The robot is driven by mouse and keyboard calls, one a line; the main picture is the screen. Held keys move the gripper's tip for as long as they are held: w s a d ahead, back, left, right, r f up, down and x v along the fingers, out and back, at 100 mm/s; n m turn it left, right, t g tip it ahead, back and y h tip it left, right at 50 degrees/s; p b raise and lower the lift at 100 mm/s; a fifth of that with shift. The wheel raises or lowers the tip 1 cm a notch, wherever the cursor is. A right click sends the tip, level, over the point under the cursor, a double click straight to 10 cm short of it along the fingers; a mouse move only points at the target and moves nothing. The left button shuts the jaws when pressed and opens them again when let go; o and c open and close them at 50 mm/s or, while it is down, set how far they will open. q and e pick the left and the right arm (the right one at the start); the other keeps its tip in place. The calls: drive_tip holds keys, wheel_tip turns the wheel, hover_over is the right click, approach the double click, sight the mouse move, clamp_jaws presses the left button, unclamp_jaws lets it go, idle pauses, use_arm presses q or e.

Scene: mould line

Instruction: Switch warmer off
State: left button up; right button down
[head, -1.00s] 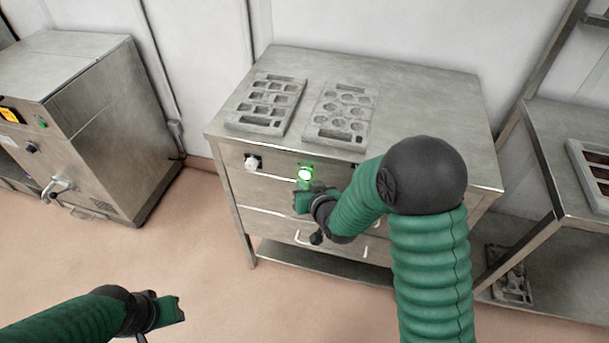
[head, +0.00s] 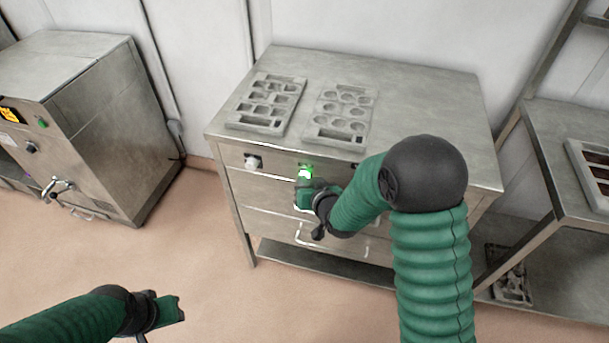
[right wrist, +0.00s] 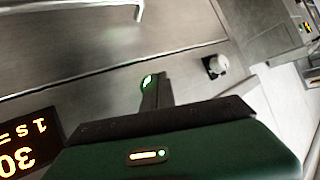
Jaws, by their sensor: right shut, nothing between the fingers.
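The warmer is a steel cabinet (head: 420,95) with a front panel of controls. Its green button (head: 305,171) is lit, and a pale knob (head: 252,162) sits to its left. My right gripper (head: 304,184) is shut and empty, with its tip right at the button and covering its lower part. In the right wrist view the shut fingers (right wrist: 156,88) overlap the green glow (right wrist: 148,80); I cannot tell whether they touch or press it. The knob (right wrist: 215,66) shows apart from them. My left gripper (head: 170,309) hangs low over the floor, away from the warmer.
Two grey moulds (head: 268,104) (head: 340,116) lie on the warmer top. An orange-lit display (right wrist: 25,145) shows in the right wrist view. A steel machine (head: 100,130) stands left, a steel table (head: 565,150) right. Floor is clear in front.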

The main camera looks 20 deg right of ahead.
drive_tip(key=shift+w+d, duration=0.1)
drive_tip(key=shift+w, duration=0.05)
idle(0.4)
drive_tip(key=shift+s+a, duration=0.45)
drive_tip(key=shift+s, duration=0.25)
drive_tip(key=shift+s+a, duration=0.7)
drive_tip(key=shift+s, duration=0.35)
drive_tip(key=shift+s+a, duration=0.7)
drive_tip(key=shift+s, duration=0.35)
